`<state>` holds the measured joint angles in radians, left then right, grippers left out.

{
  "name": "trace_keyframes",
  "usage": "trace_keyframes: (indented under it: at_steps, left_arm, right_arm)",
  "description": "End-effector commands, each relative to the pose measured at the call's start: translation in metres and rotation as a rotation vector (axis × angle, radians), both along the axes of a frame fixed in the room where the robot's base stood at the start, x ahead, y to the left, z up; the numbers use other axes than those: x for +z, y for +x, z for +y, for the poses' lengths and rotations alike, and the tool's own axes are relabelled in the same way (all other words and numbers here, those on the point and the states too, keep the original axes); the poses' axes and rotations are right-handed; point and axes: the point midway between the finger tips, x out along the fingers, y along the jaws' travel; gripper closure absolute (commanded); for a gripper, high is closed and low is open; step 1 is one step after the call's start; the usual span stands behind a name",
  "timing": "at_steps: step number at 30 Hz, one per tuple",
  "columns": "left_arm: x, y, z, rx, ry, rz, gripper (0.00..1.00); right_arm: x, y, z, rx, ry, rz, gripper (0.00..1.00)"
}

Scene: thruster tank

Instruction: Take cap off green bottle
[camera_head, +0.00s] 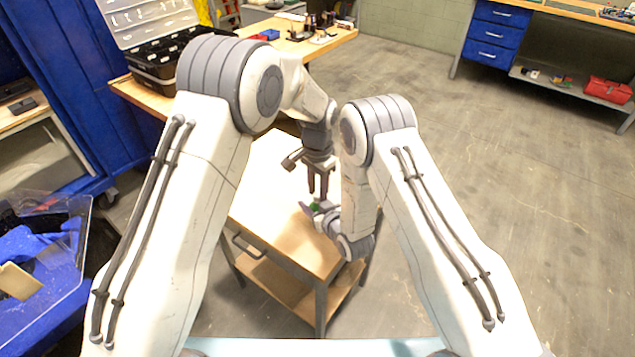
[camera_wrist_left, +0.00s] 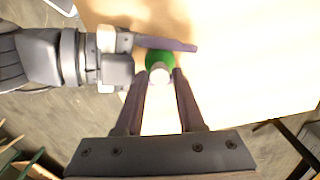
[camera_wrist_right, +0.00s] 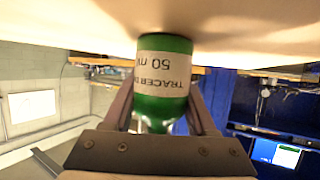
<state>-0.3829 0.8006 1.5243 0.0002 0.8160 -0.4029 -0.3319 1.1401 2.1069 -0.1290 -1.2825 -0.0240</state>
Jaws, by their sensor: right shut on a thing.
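The green bottle (camera_wrist_right: 162,85) has a white label reading "TRACER" and "50 ml". In the right wrist view it shows upside down, close to the pale tabletop. My right gripper (camera_wrist_right: 162,95) is shut on its sides. In the left wrist view the bottle (camera_wrist_left: 160,57) is seen from above, with its white cap (camera_wrist_left: 160,74) facing the camera. My left gripper (camera_wrist_left: 163,74) is open above the bottle, one finger on each side of the cap; contact is not clear. In the head view the left gripper (camera_head: 318,193) points down over the bottle (camera_head: 316,206), and the right gripper (camera_head: 312,209) reaches it from the side.
The bottle is at a small wooden table (camera_head: 270,190) with a lower shelf, otherwise bare. Behind stands a bench with a black case (camera_head: 155,70) and small items. A clear bin (camera_head: 45,260) is at the left. The floor at right is open.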

Motion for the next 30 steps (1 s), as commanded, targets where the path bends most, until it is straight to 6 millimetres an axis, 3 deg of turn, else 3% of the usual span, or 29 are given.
trace_keyframes:
  at_steps: [7, 10, 30]
  left_arm:
    - [-0.0007, -0.0001, 0.0000, 0.000, 0.000, 0.000, 0.62]
    - [-0.0006, -0.0001, 0.0000, 0.000, 0.001, 0.001, 1.00]
    - [0.0004, -0.0001, -0.0006, 0.000, 0.001, 0.001, 1.00]
  right_arm:
    - [0.0003, 0.0001, 0.0001, 0.000, 0.000, -0.001, 1.00]
    - [0.0003, 0.0001, 0.0001, 0.000, 0.000, -0.001, 1.00]
    - [0.0002, 0.0001, 0.0000, 0.000, 0.000, -0.001, 1.00]
